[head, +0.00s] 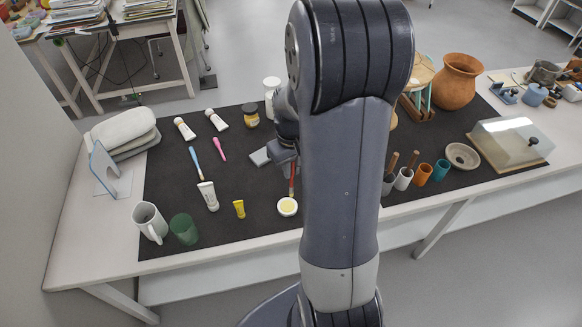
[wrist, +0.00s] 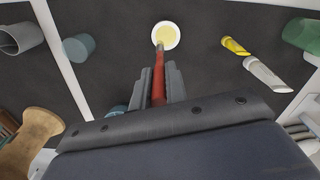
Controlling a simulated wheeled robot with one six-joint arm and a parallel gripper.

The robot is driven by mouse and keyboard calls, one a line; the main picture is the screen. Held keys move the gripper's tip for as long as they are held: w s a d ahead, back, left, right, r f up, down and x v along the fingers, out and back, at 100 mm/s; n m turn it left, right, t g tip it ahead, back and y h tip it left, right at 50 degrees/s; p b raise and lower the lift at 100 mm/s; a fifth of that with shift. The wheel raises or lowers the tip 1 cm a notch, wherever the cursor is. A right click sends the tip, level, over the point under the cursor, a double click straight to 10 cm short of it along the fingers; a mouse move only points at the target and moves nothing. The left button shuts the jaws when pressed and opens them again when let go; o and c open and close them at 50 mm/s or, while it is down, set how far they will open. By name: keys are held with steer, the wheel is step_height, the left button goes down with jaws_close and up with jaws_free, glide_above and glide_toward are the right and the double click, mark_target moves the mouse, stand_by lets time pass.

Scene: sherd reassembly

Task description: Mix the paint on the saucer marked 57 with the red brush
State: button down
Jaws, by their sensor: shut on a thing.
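The saucer (head: 288,206) is small and white with yellow paint in it. It lies near the front of the dark mat, and its mark cannot be read. It also shows at the top of the wrist view (wrist: 175,47). My gripper (wrist: 158,84) is shut on the red brush (wrist: 158,68), which also shows in the head view (head: 292,178). The brush points down toward the saucer, and its tip overlaps the yellow paint in the wrist view. I cannot tell whether the tip touches the paint. My arm hides the mat right of the saucer in the head view.
A yellow tube (head: 239,209) and a white tube (head: 208,196) lie left of the saucer. Small pots (head: 422,175) with tools stand right of my arm. Bare mat surrounds the saucer.

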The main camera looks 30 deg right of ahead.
steer(key=d+r+p, duration=0.1)
steer(key=d, duration=0.5)
steer(key=shift+r+p, duration=0.3)
steer(key=shift+r, duration=0.1)
steer(key=shift+a, duration=0.15)
